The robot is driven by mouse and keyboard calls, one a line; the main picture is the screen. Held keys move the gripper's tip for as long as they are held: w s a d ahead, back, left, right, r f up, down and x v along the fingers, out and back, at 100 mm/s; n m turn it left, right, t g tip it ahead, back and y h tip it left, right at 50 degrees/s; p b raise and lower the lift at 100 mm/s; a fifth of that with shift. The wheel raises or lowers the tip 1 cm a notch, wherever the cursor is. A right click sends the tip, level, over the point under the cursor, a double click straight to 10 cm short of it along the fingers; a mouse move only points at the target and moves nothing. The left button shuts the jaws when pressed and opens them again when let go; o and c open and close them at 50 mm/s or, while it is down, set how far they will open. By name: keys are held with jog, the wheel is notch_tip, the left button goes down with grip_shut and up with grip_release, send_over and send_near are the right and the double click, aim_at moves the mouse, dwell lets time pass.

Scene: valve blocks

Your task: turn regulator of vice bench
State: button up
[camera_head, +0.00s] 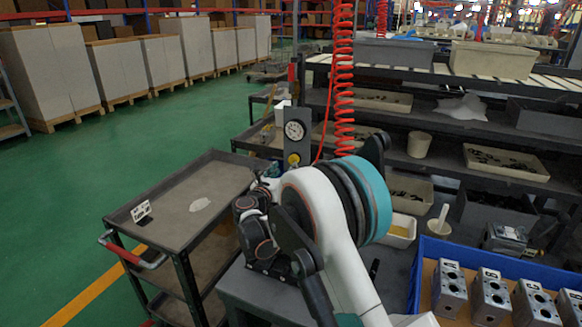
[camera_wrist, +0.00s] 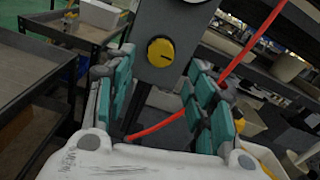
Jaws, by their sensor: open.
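The regulator is a round yellow knob (camera_head: 293,160) on a grey upright panel (camera_head: 296,150), below a white dial gauge (camera_head: 295,130). In the wrist view the yellow knob (camera_wrist: 160,51) has a dark bar across its face and lies straight ahead of my gripper (camera_wrist: 162,72). My gripper is open, with its teal-padded fingers apart to the left and right of the knob in the picture. The fingers look short of the knob, and nothing is between them. In the head view my arm hides much of the gripper and the panel's lower part.
A red coiled hose (camera_head: 344,80) hangs beside the panel, and a red line (camera_wrist: 240,55) crosses the wrist view. A grey cart (camera_head: 180,195) stands left. Shelves with bins (camera_head: 495,60) fill the back right. A blue tray (camera_head: 480,255) with metal blocks is at the right.

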aim_at(291, 163)
jog(key=b+x, duration=0.1)
jog(key=x, duration=0.5)
jog(key=shift+w+d, duration=0.1)
jog(key=c, duration=1.1)
